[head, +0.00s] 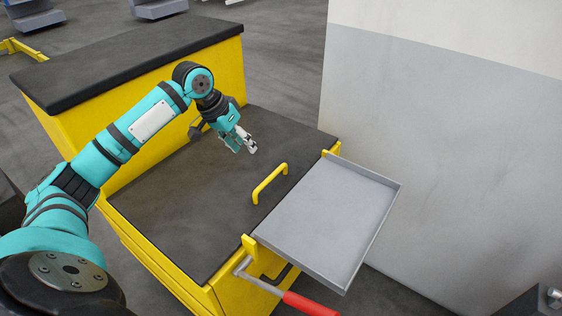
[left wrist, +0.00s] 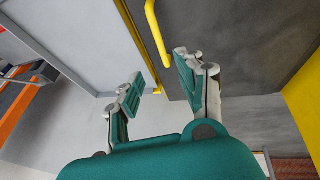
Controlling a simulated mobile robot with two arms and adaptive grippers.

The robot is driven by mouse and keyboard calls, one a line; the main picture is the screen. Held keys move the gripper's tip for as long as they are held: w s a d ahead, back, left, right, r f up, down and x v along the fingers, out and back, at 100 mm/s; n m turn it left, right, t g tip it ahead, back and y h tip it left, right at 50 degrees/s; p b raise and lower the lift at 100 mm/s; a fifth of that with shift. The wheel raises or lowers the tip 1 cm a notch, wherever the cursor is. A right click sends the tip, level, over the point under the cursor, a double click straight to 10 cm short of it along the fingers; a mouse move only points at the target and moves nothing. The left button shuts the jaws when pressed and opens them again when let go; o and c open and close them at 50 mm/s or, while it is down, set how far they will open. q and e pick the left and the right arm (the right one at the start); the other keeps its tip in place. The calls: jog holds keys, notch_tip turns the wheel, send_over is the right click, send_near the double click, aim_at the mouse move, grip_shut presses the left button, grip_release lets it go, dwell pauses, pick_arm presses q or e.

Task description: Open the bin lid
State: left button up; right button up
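The bin lid (head: 190,190) is a flat dark grey panel on a yellow bin, and it lies shut. A yellow bar handle (head: 269,184) stands on it near its right side; the handle also shows at the top of the left wrist view (left wrist: 155,35). My left gripper (head: 245,147) hangs above the lid, up and left of the handle in the head view, apart from it. In the left wrist view its two fingers (left wrist: 163,74) are spread with nothing between them, and the handle is beyond the tips. My right gripper is in neither view.
A grey metal tray (head: 345,178) is fixed at the bin's right side, with a red-gripped lever (head: 308,303) below it. A raised black-topped yellow block (head: 130,55) stands behind the lid. A grey and white wall (head: 440,140) is at the right.

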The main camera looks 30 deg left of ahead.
pick_arm(q)
jog(key=p, duration=0.2)
send_near(269, 177)
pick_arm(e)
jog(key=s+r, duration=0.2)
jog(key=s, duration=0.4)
pick_arm(q)
jog(key=x, duration=0.5)
jog(key=shift+w+d+f+p, duration=0.1)
jog(key=shift+f+p, duration=0.15)
jog(key=shift+p, duration=0.1)
jog(key=shift+x, duration=1.1)
jog(key=shift+w+f, duration=0.15)
jog(key=shift+f, duration=0.25)
grip_shut()
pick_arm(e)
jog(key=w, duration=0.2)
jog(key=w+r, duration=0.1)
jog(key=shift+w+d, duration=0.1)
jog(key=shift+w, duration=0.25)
